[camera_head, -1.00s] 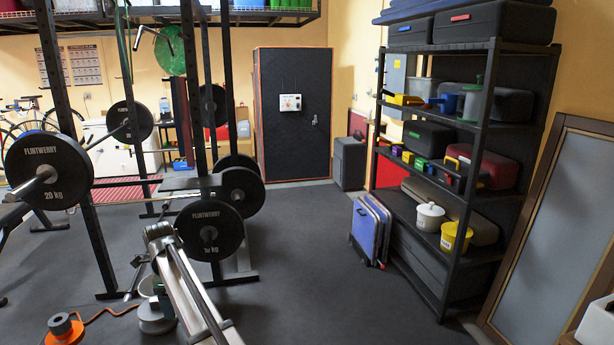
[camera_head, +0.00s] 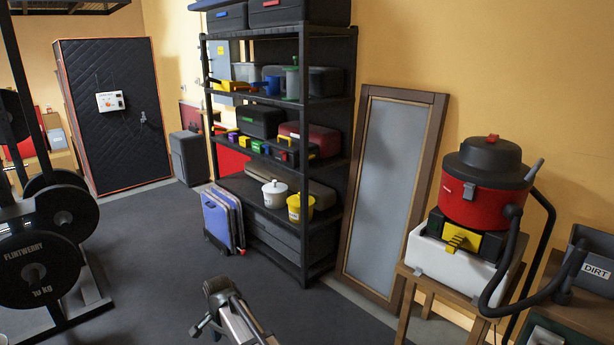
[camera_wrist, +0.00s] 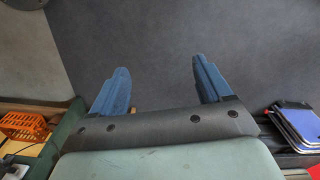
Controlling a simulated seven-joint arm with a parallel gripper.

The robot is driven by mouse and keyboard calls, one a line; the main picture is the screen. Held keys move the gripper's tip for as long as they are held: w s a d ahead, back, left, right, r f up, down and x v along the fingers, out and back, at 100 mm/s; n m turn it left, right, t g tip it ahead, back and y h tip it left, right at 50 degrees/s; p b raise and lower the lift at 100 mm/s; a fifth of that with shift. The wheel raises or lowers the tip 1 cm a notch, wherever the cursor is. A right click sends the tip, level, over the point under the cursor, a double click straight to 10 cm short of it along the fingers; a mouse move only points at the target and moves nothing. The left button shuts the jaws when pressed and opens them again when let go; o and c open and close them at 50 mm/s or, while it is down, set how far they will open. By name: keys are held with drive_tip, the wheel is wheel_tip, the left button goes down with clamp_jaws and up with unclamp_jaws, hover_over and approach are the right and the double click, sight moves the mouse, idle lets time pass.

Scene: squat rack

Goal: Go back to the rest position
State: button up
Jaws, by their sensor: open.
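My gripper (camera_wrist: 162,82) shows in the wrist view with its two blue fingers spread wide apart. Nothing is between them, and bare dark floor lies beyond the fingertips. In the head view, part of my arm (camera_head: 238,318) shows at the bottom, low over the dark floor, in front of the shelf rack. I cannot make out the fingers in the head view.
A black shelf rack (camera_head: 304,185) holds cases and tubs. Blue folded panels (camera_head: 217,222) lean beside it; a frosted panel (camera_head: 385,190) leans on the wall. A red vacuum (camera_head: 480,190) stands right, weight plates (camera_head: 40,268) left. An orange crate (camera_wrist: 25,127) shows in the wrist view.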

drive_tip(key=s+d+f+n, duration=0.1)
drive_tip(key=d+f, duration=0.2)
drive_tip(key=d, duration=0.9)
drive_tip(key=d+f+n, duration=0.2)
drive_tip(key=d+f, duration=0.1)
drive_tip(key=d, duration=0.9)
drive_tip(key=s+d+f+n, duration=0.15)
drive_tip(key=s+d, duration=0.25)
drive_tip(key=d, duration=0.5)
drive_tip(key=s+d+f+n, duration=0.1)
drive_tip(key=s+d+f, duration=0.1)
drive_tip(key=s+d, duration=0.5)
drive_tip(key=s+d+f+g, duration=0.1)
drive_tip(key=s+f+g, duration=0.2)
drive_tip(key=s+f, duration=0.7)
drive_tip(key=s+d+f+g, duration=0.1)
drive_tip(key=s+f+g, duration=0.2)
drive_tip(key=s+f, duration=0.8)
drive_tip(key=s, duration=0.6)
drive_tip(key=shift+s+g, duration=0.25)
drive_tip(key=shift+g, duration=0.15)
